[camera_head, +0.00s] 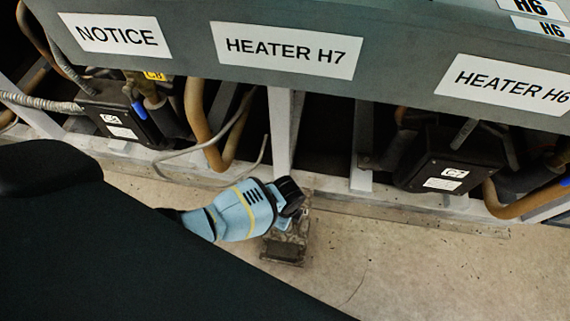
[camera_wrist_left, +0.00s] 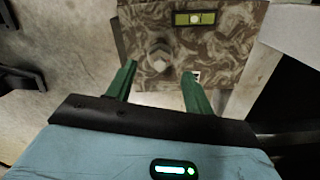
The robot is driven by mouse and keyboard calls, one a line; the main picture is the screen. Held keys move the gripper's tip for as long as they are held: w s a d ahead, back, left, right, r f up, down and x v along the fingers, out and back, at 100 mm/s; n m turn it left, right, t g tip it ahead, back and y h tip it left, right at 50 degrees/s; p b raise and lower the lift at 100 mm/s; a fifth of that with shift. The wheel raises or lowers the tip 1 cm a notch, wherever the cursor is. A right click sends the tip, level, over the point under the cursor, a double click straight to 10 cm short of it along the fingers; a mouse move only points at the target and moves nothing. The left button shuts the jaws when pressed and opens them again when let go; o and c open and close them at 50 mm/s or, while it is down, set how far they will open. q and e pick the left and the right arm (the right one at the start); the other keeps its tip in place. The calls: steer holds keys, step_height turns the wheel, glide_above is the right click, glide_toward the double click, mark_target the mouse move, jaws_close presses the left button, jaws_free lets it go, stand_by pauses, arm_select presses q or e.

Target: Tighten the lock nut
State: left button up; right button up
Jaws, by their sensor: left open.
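A grey, blurred nut-like piece (camera_wrist_left: 158,56), apparently the lock nut, sits on a mottled brown-grey metal plate (camera_wrist_left: 225,62) in the left wrist view. My left gripper (camera_wrist_left: 158,71) is open, its two green fingers on either side of the nut in the picture. I cannot tell how far the fingertips are from it. In the head view the mottled stand (camera_head: 284,248) is on the floor below the rack, and my blue left arm reaches over it. The nut and the fingers are hidden there. My right gripper is not in view.
A green-yellow level vial (camera_wrist_left: 195,18) is set in the plate near its far edge. The rack's grey panel (camera_head: 190,45) overhangs behind, with black boxes (camera_head: 122,127) (camera_head: 450,160), pipes and a thin hose (camera_head: 240,125) below. Bare floor (camera_head: 440,270) lies to the right.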

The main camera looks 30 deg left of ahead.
arm_select(q)
steer(key=shift+r+p, duration=0.8)
steer(key=shift+r, duration=1.1)
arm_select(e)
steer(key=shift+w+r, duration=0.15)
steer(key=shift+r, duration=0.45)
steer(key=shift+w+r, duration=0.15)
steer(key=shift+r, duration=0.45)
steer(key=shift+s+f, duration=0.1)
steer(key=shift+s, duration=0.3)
